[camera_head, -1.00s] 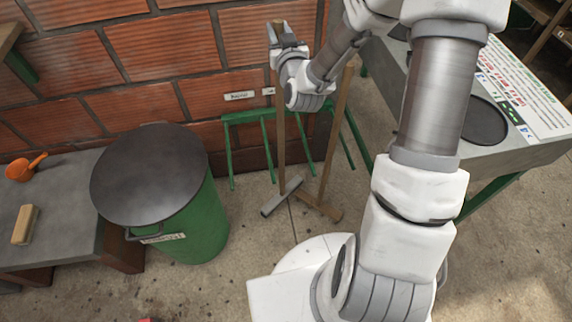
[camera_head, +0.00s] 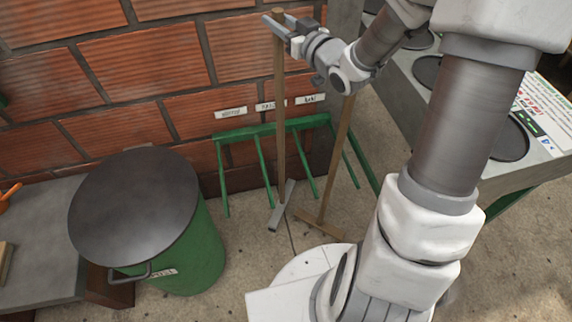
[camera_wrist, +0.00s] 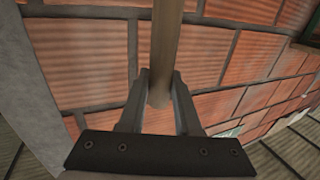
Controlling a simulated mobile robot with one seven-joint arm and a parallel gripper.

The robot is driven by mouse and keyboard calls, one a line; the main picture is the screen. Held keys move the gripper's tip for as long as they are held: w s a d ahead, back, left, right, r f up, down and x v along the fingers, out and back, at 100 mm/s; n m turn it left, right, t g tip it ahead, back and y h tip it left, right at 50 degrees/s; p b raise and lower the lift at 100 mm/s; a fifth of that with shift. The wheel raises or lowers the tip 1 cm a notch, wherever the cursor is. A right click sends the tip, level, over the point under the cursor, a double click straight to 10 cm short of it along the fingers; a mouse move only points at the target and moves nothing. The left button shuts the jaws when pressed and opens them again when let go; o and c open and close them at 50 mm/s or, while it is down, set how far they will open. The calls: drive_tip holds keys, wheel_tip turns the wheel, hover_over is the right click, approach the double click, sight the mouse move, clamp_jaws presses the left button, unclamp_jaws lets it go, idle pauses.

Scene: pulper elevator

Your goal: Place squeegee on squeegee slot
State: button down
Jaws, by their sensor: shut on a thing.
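The squeegee, with a long wooden handle (camera_head: 280,95) and a grey bar head (camera_head: 281,205), stands nearly upright in the head view. My gripper (camera_head: 283,28) is shut on the handle near its top. In the wrist view, the handle (camera_wrist: 165,45) passes between the two fingers (camera_wrist: 158,98). The green slot rack (camera_head: 240,133) is fixed low on the brick wall, with several bars sloping down from it. The handle crosses in front of the rack's middle, under the middle label (camera_head: 270,105). I cannot tell whether it sits in a slot or whether the head touches the floor.
A second wooden-handled tool (camera_head: 341,140) with a brown head leans at the rack's right. A green bin with a dark lid (camera_head: 135,205) stands at left beside a grey bench (camera_head: 30,235). A counter with round dark openings (camera_head: 505,137) is at right. Floor before the rack is partly clear.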

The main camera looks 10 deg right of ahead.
drive_tip(key=s+f+n+y+b, duration=0.1)
drive_tip(key=s+f+b, duration=0.1)
drive_tip(key=f, duration=0.4)
drive_tip(key=s+f+n+g+y+b, duration=0.1)
drive_tip(key=f+y+b, duration=0.1)
drive_tip(key=f+b, duration=0.2)
wheel_tip(320, 180, down, 2)
drive_tip(key=shift+s+d+f+g, duration=0.1)
drive_tip(key=shift+s+d+g, duration=0.2)
drive_tip(key=shift+s+d, duration=0.1)
drive_tip(key=shift+f+b, duration=0.2)
drive_tip(key=shift+b, duration=0.1)
drive_tip(key=c, duration=0.6)
unclamp_jaws()
drive_tip(key=shift+r, duration=0.1)
drive_tip(key=p+v, duration=0.2)
drive_tip(key=v, duration=1)
